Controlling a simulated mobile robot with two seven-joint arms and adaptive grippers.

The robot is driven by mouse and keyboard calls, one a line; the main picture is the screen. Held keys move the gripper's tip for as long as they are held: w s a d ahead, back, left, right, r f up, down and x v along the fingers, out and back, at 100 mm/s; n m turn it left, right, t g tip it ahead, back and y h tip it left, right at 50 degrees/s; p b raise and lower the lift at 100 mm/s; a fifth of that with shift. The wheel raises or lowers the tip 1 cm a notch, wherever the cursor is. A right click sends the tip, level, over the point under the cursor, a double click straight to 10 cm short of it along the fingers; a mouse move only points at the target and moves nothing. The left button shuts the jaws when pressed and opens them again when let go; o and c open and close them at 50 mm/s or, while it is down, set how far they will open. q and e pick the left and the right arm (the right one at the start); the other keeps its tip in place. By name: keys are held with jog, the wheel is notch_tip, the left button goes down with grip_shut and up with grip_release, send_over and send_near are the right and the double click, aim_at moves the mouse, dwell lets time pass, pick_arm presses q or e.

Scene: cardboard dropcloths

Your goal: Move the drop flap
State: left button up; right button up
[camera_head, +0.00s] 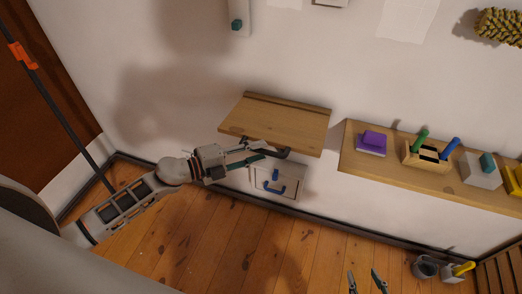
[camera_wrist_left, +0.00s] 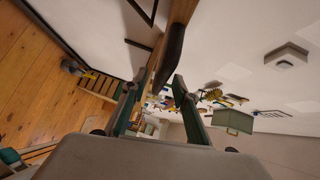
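The drop flap is a wooden board (camera_head: 275,122) on the white wall, standing out from it. A dark curved piece (camera_head: 284,153) shows under its front edge. My left gripper (camera_head: 268,150) is just below the front edge, beside this dark piece. In the left wrist view the left gripper's fingers (camera_wrist_left: 157,82) are spread apart. The wooden flap (camera_wrist_left: 183,11) and the dark piece (camera_wrist_left: 171,50) are just beyond their tips; I cannot tell whether they touch. My right gripper (camera_head: 367,281) is open and empty at the bottom edge of the head view.
A pale box with a blue handle (camera_head: 291,189) is on the wall below the flap. A wooden shelf (camera_head: 400,177) on the right holds a purple block (camera_head: 373,139), a tool holder (camera_head: 412,157) and other items. A grey cup (camera_head: 424,267) stands on the floor.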

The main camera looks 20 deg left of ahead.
pick_arm(q)
jog(key=v, duration=1)
jog(key=shift+a+r, duration=0.1)
jog(key=s+d+f+n+y, duration=0.2)
jog(key=s+f+n+y, duration=0.2)
jog(key=s+f+n, duration=0.3)
jog(key=s+d+f+n+y, duration=0.3)
jog(key=s+f+n+y, duration=0.2)
jog(key=f+n, duration=0.7)
jog(key=s+n, duration=0.2)
jog(key=shift+s+d+n+g, duration=0.25)
jog(key=shift+n+g, duration=0.05)
